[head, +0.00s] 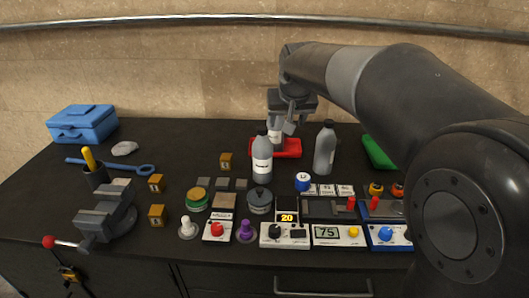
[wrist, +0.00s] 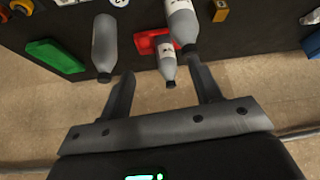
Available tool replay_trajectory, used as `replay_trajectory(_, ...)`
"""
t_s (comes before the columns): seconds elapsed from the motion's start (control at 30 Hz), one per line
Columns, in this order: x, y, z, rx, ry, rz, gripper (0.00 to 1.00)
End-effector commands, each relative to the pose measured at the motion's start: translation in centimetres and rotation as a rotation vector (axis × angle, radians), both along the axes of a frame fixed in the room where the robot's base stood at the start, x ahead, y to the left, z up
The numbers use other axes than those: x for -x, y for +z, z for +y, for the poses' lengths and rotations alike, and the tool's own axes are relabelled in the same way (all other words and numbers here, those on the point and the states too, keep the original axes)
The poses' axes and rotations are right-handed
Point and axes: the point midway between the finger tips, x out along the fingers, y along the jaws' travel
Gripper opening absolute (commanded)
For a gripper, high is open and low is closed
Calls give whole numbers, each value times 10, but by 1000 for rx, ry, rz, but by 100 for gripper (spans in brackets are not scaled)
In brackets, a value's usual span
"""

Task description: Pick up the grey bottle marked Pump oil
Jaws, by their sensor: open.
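Three grey bottles with dark caps stand on the dark bench, and I cannot read which label says Pump oil. One white-labelled bottle (head: 262,160) stands in front of the red tray; it also shows at the top of the wrist view (wrist: 182,22). A second white-labelled bottle (head: 275,138) is at the red tray (head: 291,153), its upper part hidden by my gripper; the wrist view shows it (wrist: 167,52). The third bottle (head: 325,150), right, shows no label here. My gripper (head: 282,118) is open; in the wrist view its fingers (wrist: 160,76) stand either side of the second bottle's cap end.
A green tray (head: 379,152) lies right. Control boxes, knobs and small blocks crowd the front, including a display box (head: 286,232). A vise (head: 106,215) and a blue toolbox (head: 83,123) stand left. The wall (head: 180,65) is close behind the bench.

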Motion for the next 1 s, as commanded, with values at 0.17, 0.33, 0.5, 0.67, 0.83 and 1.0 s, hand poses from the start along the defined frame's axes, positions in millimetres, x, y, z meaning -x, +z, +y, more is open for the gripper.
replay_trajectory(0.17,-47,-12,38,-2,27,-8,58)
replay_trajectory(0.33,-66,-17,54,-3,37,-15,58)
replay_trajectory(0.5,-74,-28,57,-3,38,-15,58)
replay_trajectory(0.67,-87,-50,59,-2,38,-13,58)
replay_trajectory(0.83,-97,-65,62,-2,38,-15,58)
replay_trajectory(1.0,-104,-78,66,-3,38,-14,58)
